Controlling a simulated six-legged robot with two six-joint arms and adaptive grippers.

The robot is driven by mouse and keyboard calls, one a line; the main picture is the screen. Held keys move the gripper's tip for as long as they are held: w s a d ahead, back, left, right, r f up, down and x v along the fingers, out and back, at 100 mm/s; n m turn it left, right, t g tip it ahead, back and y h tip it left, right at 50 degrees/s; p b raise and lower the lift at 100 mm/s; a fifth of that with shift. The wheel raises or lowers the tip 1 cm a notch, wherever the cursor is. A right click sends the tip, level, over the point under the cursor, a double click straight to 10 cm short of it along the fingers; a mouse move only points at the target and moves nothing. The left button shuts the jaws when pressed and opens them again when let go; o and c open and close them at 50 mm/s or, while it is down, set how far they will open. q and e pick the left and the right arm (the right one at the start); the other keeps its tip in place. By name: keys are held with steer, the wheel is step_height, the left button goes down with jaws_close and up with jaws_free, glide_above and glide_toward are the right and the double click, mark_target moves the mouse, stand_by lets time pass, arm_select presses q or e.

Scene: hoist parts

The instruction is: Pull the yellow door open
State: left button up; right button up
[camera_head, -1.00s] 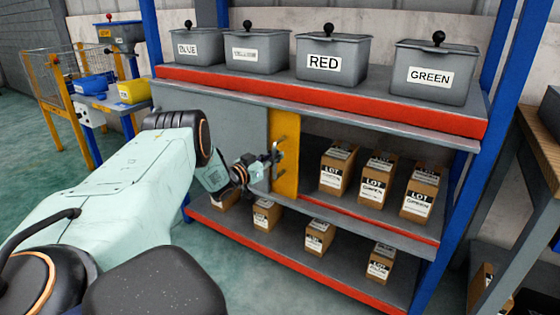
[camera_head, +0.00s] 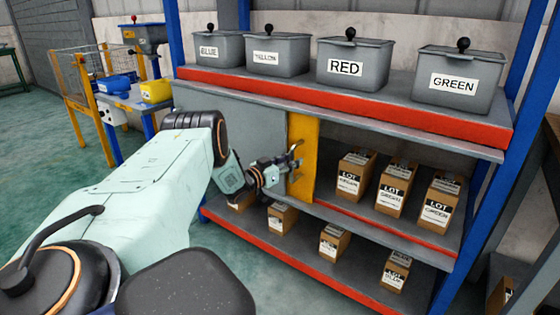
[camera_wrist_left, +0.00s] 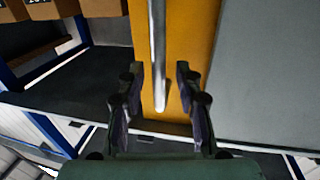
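The yellow door (camera_head: 303,135) is an upright panel in the shelf's middle bay, beside a grey panel. In the left wrist view the yellow door (camera_wrist_left: 195,35) fills the upper middle, with a vertical silver handle bar (camera_wrist_left: 158,60) on it. My left gripper (camera_head: 293,163) is at the door's face. In the left wrist view my left gripper (camera_wrist_left: 160,85) is open, with one finger on each side of the bar's lower part. Gaps show between bar and fingers. My right gripper is in neither view.
The grey panel (camera_head: 258,130) is left of the door. Several LOT boxes (camera_head: 393,187) stand right of it and on the lower shelf. Lidded bins, including a red-labelled one (camera_head: 354,62), stand on top. A blue upright (camera_head: 500,150) bounds the shelf at right.

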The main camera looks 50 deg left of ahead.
arm_select(q)
steer(key=s, duration=1.1)
steer(key=shift+s+d, duration=0.25)
steer(key=shift+d, duration=0.05)
steer(key=s+d+f+n+g+p, duration=0.1)
steer(key=d+f+n+g, duration=0.2)
steer(key=d, duration=0.5)
steer(key=s+d+f+g+h, duration=0.1)
steer(key=d+f+g, duration=0.2)
steer(key=d+f, duration=0.35)
steer(key=s+d+f+n+g+p, duration=0.1)
steer(key=s+d+f+n+g, duration=0.1)
steer(key=d, duration=0.7)
steer(key=s+d+m+g+p, duration=0.1)
steer(key=s+d+g, duration=0.2)
steer(key=s, duration=0.6)
steer(key=s+d+f+m+g+p, duration=0.1)
steer(key=s+d+m+g, duration=0.1)
steer(key=s+d, duration=0.5)
steer(key=s+d+f+m+g+p, duration=0.1)
steer(key=s+d+g, duration=0.4)
steer(key=s, duration=0.6)
steer(key=shift+s+d+m+p, duration=0.35)
steer(key=shift+m+p, duration=0.1)
steer(key=shift+m, duration=0.05)
